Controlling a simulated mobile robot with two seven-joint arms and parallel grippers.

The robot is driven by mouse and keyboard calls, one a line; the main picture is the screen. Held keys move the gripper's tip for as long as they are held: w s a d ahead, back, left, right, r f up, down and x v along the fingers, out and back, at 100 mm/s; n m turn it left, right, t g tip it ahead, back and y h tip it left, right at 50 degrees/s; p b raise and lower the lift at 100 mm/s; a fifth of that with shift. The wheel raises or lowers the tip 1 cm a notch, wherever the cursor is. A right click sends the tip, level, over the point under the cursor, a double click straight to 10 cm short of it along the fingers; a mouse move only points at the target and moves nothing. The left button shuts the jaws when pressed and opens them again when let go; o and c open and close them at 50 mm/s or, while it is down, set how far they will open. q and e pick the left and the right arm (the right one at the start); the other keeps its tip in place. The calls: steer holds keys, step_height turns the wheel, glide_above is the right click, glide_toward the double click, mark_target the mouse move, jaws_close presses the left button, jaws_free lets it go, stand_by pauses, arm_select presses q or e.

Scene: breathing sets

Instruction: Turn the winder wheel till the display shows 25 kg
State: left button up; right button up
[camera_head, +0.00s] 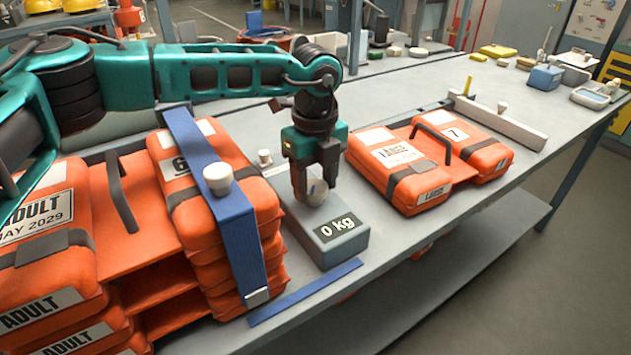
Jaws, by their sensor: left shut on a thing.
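A rounded pale knob (316,192), which looks like the winder wheel, sits on top of the box. My left gripper (314,190) points down over the box and is shut on this knob; its fingers hide part of it. A blue strap (222,200) runs over the stack of orange packs (236,180) left of the winder. My right gripper is not in view.
Another orange pack pair (420,165) with a handle lies right of the winder. A flat blue strip (305,291) lies near the front edge. A pale bar (500,122) and small items stand farther back. Bare tabletop shows behind the right packs.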

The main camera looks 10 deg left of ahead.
mark_target(315, 187)
arm_select(q)
steer(key=shift+m, duration=1)
steer(key=o, duration=1)
steer(key=shift+o, duration=0.2)
step_height(315, 187, up, 13)
